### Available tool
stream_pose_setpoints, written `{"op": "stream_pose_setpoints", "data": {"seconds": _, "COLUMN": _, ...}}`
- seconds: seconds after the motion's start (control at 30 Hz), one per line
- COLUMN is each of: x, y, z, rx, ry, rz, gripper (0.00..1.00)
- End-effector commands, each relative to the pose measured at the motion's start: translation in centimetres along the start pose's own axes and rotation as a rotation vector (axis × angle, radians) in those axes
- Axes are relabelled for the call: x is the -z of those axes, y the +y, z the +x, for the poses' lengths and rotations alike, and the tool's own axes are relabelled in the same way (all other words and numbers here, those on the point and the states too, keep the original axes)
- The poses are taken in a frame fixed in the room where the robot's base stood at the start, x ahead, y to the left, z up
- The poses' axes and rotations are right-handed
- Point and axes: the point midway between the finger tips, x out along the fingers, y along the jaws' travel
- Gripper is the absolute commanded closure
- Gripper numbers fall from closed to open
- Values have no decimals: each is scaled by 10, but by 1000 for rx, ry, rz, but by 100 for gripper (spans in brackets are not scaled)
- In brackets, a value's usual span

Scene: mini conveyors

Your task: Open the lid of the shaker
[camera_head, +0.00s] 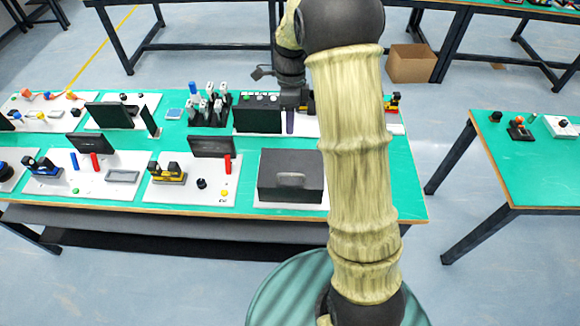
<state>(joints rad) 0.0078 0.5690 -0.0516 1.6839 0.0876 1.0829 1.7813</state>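A dark box (278,188) with a grey handle on its front stands on a white plate at the right front of the green table. It looks like the shaker, but I cannot be sure. Its top (293,160) looks flat and closed. My gripper (290,125) hangs down behind the box, near a dark panel, and appears apart from the box. It is small and dark here, and its fingers cannot be told apart. My arm hides the table just right of the box.
The green table (252,195) holds several white plates with small devices, including upright screens (212,146) left of the box. A rack of tools (210,107) stands left of my gripper. Another green table (545,180) is at the right, with floor between.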

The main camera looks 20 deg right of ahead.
Motion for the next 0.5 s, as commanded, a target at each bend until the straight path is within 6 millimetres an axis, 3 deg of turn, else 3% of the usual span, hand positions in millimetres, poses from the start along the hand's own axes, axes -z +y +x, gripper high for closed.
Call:
{"op": "stream_pose_setpoints", "data": {"seconds": 0.27, "x": 0, "y": 0, "z": 8, "rx": 0, "ry": 0, "rz": -2, "gripper": 67}}
{"op": "stream_pose_setpoints", "data": {"seconds": 0.5, "x": 0, "y": 1, "z": 44, "rx": -4, "ry": 1, "rz": -1, "gripper": 67}}
